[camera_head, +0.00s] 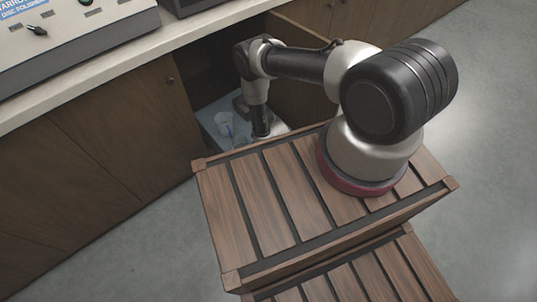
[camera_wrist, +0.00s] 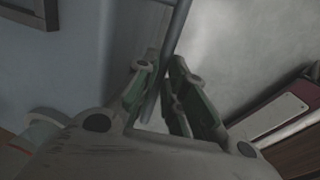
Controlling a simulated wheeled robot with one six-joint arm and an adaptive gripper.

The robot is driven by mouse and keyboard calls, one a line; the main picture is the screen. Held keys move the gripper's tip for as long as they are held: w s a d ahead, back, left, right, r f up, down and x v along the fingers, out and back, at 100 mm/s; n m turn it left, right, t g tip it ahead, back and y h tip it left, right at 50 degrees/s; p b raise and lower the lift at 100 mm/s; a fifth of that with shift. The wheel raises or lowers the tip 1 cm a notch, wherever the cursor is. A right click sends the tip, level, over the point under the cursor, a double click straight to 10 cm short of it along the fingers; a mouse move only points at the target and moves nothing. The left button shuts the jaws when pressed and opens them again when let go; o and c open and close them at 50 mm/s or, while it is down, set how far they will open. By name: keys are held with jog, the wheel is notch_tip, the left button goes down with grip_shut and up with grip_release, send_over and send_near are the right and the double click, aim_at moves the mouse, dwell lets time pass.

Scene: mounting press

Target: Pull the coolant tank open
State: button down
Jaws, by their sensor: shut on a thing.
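The coolant tank (camera_head: 207,122) shows as a pale blue box in the open cabinet under the counter, partly hidden by my arm. In the wrist view, a pale blue-grey face on the left (camera_wrist: 75,60) looks like its side. A thin grey bar (camera_wrist: 178,28), which looks like its handle, runs down between the fingers of my gripper (camera_wrist: 164,82). The green-padded fingers are shut on this bar. In the head view, my gripper is low at the cabinet opening, mostly hidden behind my arm and the slatted wooden top.
A white cup-like item (camera_head: 223,119) shows at the tank. An open cabinet door (camera_head: 290,100) stands right of the opening, behind my arm. Closed wooden doors (camera_head: 110,130) line the left. A disc polisher (camera_head: 75,40) sits on the counter. Grey floor is clear at right.

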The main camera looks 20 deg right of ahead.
jog(key=shift+s+d, duration=0.1)
jog(key=shift+s, duration=0.2)
jog(key=c, duration=1.5)
grip_release()
jog(key=r, duration=0.4)
jog(key=s+r, duration=0.1)
jog(key=r, duration=0.3)
jog(key=s+r, duration=0.1)
jog(key=r, duration=0.2)
jog(key=shift+s+d+r, duration=0.1)
jog(key=shift+d+r, duration=0.25)
jog(key=shift+r, duration=0.05)
